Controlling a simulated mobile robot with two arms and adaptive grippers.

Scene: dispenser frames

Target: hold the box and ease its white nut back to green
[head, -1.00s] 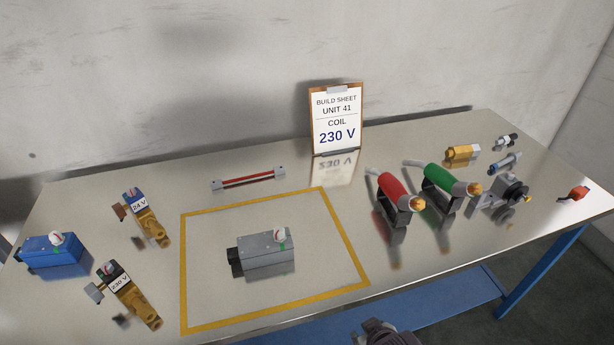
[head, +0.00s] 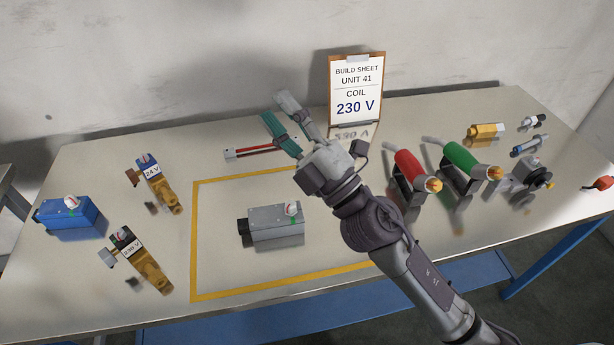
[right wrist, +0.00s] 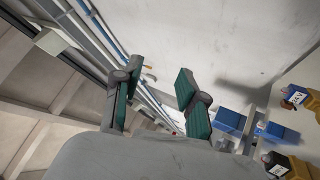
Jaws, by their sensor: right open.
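A grey box (head: 276,228) with a black end lies inside the yellow outline on the table. Its white nut (head: 291,208) sits on top near its right end, with a green mark just below it. A blue box (head: 72,220) at the far left also has a white nut (head: 71,202) on top. My right gripper (head: 277,112) is open and empty, raised above the table behind the grey box and apart from it. Its two teal-padded fingers stand apart in the right wrist view (right wrist: 158,76). My left gripper is not in view.
Two brass valves, tagged 24 V (head: 160,184) and 230 V (head: 139,262), lie left of the yellow outline (head: 195,240). A red bar (head: 252,151) lies behind it. Red (head: 409,168) and green (head: 460,157) tools stand right. The build sheet (head: 356,90) reads 230 V.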

